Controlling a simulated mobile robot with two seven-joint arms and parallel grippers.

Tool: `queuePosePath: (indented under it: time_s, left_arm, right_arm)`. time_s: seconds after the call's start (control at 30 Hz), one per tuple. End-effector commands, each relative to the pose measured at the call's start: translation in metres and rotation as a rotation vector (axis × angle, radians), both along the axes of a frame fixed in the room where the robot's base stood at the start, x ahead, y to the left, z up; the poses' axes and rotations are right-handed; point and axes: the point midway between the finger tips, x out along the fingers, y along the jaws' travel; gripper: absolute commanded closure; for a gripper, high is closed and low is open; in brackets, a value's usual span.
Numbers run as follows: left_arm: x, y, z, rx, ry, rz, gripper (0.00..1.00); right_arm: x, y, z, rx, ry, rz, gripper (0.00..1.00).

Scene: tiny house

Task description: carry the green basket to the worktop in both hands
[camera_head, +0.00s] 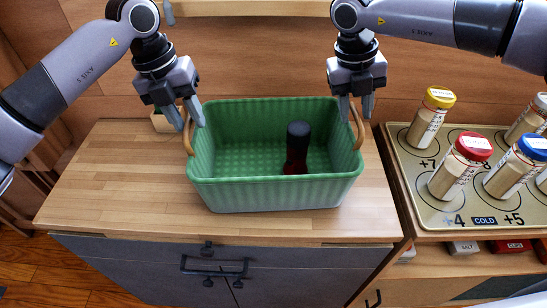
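The green basket (275,192) stands upright on the wooden worktop (110,190), with a tan handle at each end. A dark bottle (297,150) with a black top and dark red body stands inside it. My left gripper (187,117) is at the left handle (188,138), its two fingers apart, with the handle's top between them. My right gripper (356,108) is at the right handle (357,128), its fingers also apart on either side of the handle. Whether the fingers touch the handles is not clear.
A small box (162,121) stands behind the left gripper. Worktop is bare left of the basket and in a strip before it. Dark cabinets (150,265) are below.

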Motion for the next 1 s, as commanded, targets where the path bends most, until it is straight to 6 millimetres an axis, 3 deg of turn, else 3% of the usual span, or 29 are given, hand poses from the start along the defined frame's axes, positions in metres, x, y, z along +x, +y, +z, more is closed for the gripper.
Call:
queuePosePath:
  time_s: [0.13,0.43,0.47,0.57,1.0]
  left_arm:
    - [-0.0003,-0.0023,-0.0109,-0.001,0.001,0.0,0.65]
    - [-0.0001,-0.0026,-0.0128,-0.001,0.0,0.0,0.65]
    - [-0.0001,-0.0026,-0.0127,-0.001,0.0,0.0,0.69]
    - [-0.0001,-0.0026,-0.0126,-0.001,0.0,0.0,1.0]
    - [0.0003,-0.0026,-0.0091,-0.002,-0.002,0.0,1.0]
  right_arm:
    - [-0.0003,-0.0023,-0.0108,0.0,0.001,0.0,0.64]
    - [-0.0002,-0.0026,-0.0128,0.0,0.0,0.0,0.64]
    - [-0.0002,-0.0026,-0.0128,0.0,0.0,0.0,0.68]
    - [-0.0002,-0.0026,-0.0127,0.0,0.0,0.0,1.0]
    - [0.0002,-0.0024,-0.0091,0.001,-0.002,-0.001,1.0]
